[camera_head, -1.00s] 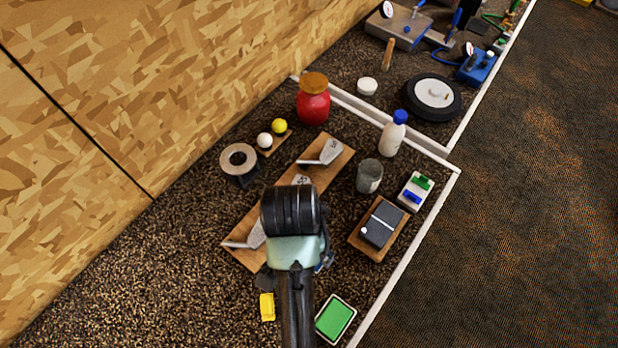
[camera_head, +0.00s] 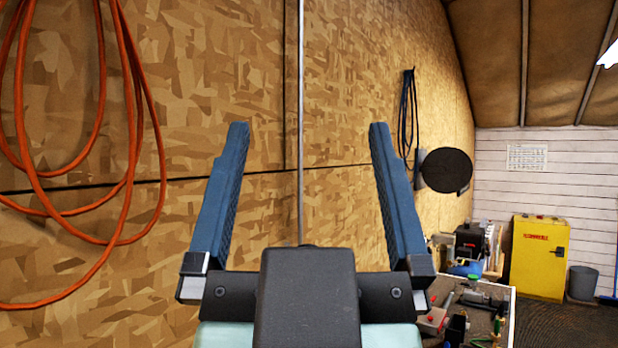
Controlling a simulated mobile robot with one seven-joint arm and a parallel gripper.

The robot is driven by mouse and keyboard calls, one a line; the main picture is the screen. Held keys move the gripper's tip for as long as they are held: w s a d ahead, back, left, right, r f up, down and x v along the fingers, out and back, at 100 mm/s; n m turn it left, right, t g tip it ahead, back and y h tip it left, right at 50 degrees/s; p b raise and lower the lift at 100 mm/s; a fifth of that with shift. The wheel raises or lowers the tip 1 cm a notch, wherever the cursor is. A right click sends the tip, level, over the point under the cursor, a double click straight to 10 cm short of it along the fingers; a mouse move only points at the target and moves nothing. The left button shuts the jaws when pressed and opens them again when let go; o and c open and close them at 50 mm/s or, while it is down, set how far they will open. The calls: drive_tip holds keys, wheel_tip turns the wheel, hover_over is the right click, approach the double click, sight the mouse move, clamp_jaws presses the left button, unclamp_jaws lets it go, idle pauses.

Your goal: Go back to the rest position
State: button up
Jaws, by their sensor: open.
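My gripper (camera_head: 309,128) fills the lower middle of the head view, pointing up in the picture. Its two blue fingers stand wide apart and nothing is clamped between them. The dark block at its base faces the camera. A thin grey vertical rod (camera_head: 300,120) shows between the fingers, running from the top edge down to behind the block. I cannot tell how far behind the gripper it stands.
The chipboard wall (camera_head: 220,60) spans the left and middle. An orange hose (camera_head: 134,150) hangs at left. A dark cable coil (camera_head: 408,115) and black disc (camera_head: 447,170) are at right. A cluttered bench (camera_head: 513,310), yellow cabinet (camera_head: 539,258) and grey bin (camera_head: 582,283) stand lower right.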

drive_tip(key=shift+s+r+t, duration=0.3)
drive_tip(key=shift+s+r, duration=0.15)
wheel_tip(320, 180, down, 8)
drive_tip(key=b, duration=0.7)
drive_tip(key=shift+r, duration=0.1)
